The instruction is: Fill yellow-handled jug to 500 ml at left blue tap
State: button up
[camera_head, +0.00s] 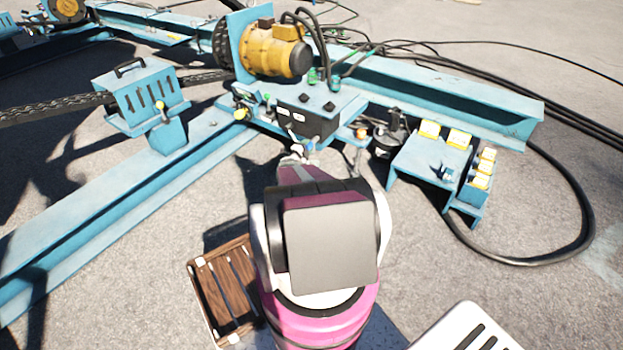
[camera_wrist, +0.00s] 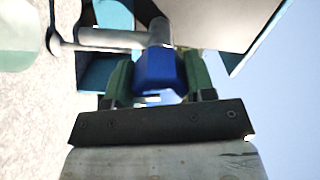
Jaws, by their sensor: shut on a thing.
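In the wrist view, the green fingers of my gripper (camera_wrist: 158,78) are shut on the blue tap handle (camera_wrist: 160,68), one finger on each side. A grey metal pipe (camera_wrist: 110,38) runs left from behind the handle. In the head view, my gripper (camera_head: 298,155) is at the front of the blue machine, beside a small blue part (camera_head: 311,145); my arm hides much of this area. I cannot make out the yellow-handled jug in either view. A pale greenish shape at the wrist view's upper left is too blurred to name.
A yellow motor (camera_head: 275,50) and a dark control box (camera_head: 308,110) stand behind my gripper. A blue bench (camera_head: 425,157) with yellow-topped items stands to the right. A wooden slatted crate (camera_head: 225,290) lies at lower left. Black cables (camera_head: 560,245) loop on the right.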

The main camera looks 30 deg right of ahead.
jog(key=n, duration=0.4)
jog(key=shift+n, duration=0.3)
jog(key=n, duration=0.3)
jog(key=shift+f, duration=0.1)
dwell(6.9)
